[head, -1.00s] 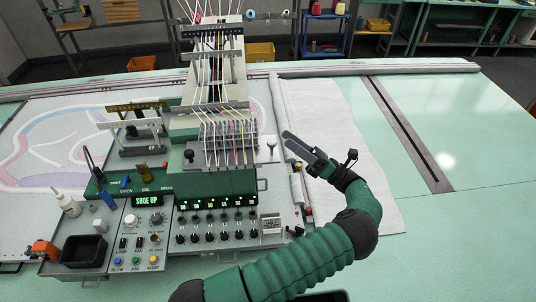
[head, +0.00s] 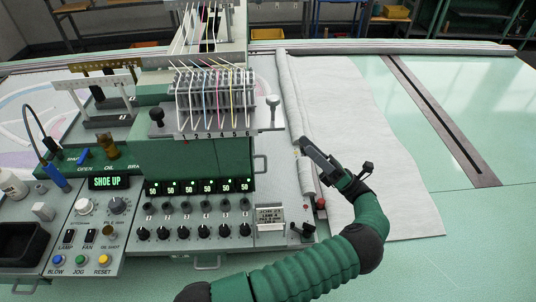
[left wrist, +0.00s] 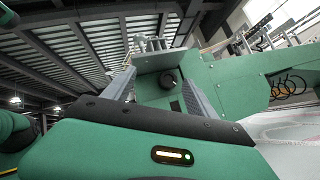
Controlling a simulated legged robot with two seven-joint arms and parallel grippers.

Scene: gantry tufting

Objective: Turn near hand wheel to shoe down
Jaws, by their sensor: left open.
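The green tufting machine head (head: 190,160) stands left of centre in the head view. Its display (head: 107,183) reads SHOE UP. My left gripper (head: 308,145) is just right of the machine, over the white cloth edge, empty. In the left wrist view its two fingers (left wrist: 161,74) are spread, with a dark round knob (left wrist: 168,78) on the green machine housing showing between them, apart from the fingers. I cannot tell whether this knob is the near hand wheel, and no wheel shows clearly in the head view. My right gripper is not in view.
A control panel (head: 130,210) with knobs and coloured buttons fills the near left. A ball-topped lever (head: 272,102) stands at the machine's right. White cloth (head: 350,110) lies on the green table (head: 470,215), whose right side is clear beyond a dark slotted rail (head: 430,110).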

